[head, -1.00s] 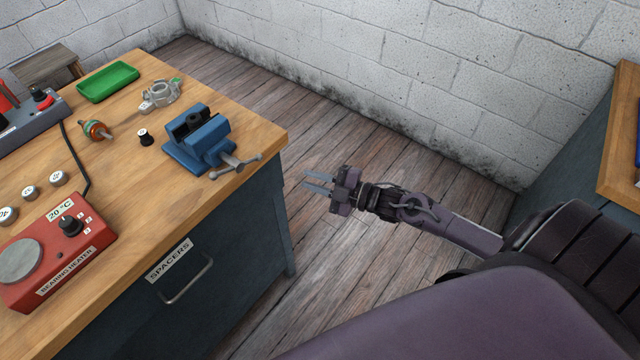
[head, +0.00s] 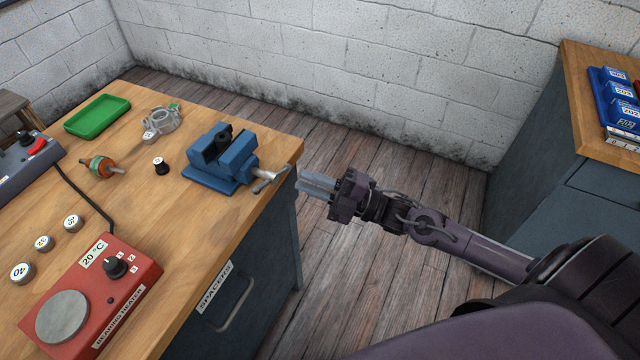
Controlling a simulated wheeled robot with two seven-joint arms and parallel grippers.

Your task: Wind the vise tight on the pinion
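The blue vise (head: 213,172) stands near the right edge of the wooden workbench. Its screw and grey handle bar (head: 270,179) stick out toward the right, at the bench edge. A dark piece (head: 223,134) shows at the top of the vise jaws; I cannot tell if it is the pinion or how tightly it is held. My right gripper (head: 314,184) is just right of the handle bar, beyond the bench edge, its pale fingers pointing left at it. The fingers look slightly apart with nothing between them, and appear clear of the bar. My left gripper is not in view.
On the bench (head: 215,260) are a red bearing heater (head: 130,275), a green tray (head: 97,117), a grey housing (head: 163,120), a copper-coloured rotor (head: 100,167), a small black part (head: 160,166) and several round spacers. Blue boxes (head: 613,95) sit on a right-hand cabinet.

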